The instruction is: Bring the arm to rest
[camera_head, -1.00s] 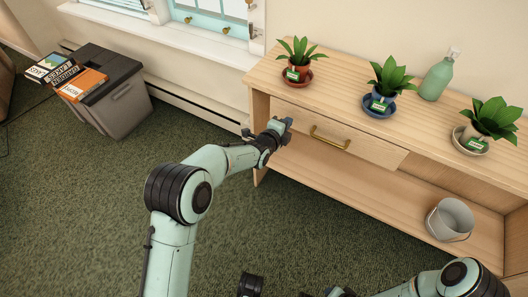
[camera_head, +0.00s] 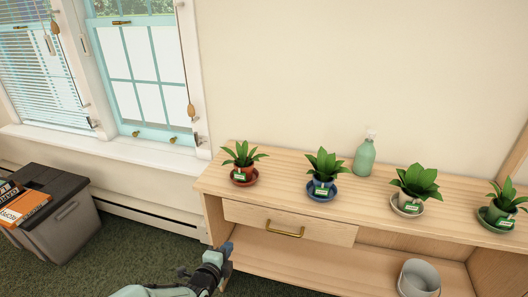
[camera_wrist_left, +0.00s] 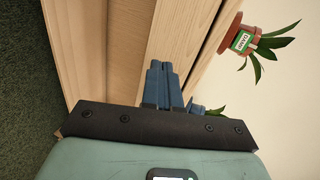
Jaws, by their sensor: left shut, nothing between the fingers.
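My left gripper (camera_head: 225,252) is at the bottom of the head view, in front of the left end of the wooden console (camera_head: 350,228). In the left wrist view its blue fingers (camera_wrist_left: 160,80) are together with nothing between them. The console's drawer (camera_head: 262,219), with a brass handle (camera_head: 284,233), is just right of and above the gripper. Whether the fingertips touch the console cannot be told. My right gripper is out of view.
Potted plants on saucers, including one on a red saucer (camera_head: 243,178) and one on a blue saucer (camera_head: 322,192), stand on the console beside a green bottle (camera_head: 364,160). A grey bucket (camera_head: 418,279) sits on the lower shelf. A grey bin (camera_head: 60,215) stands left; carpet between is clear.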

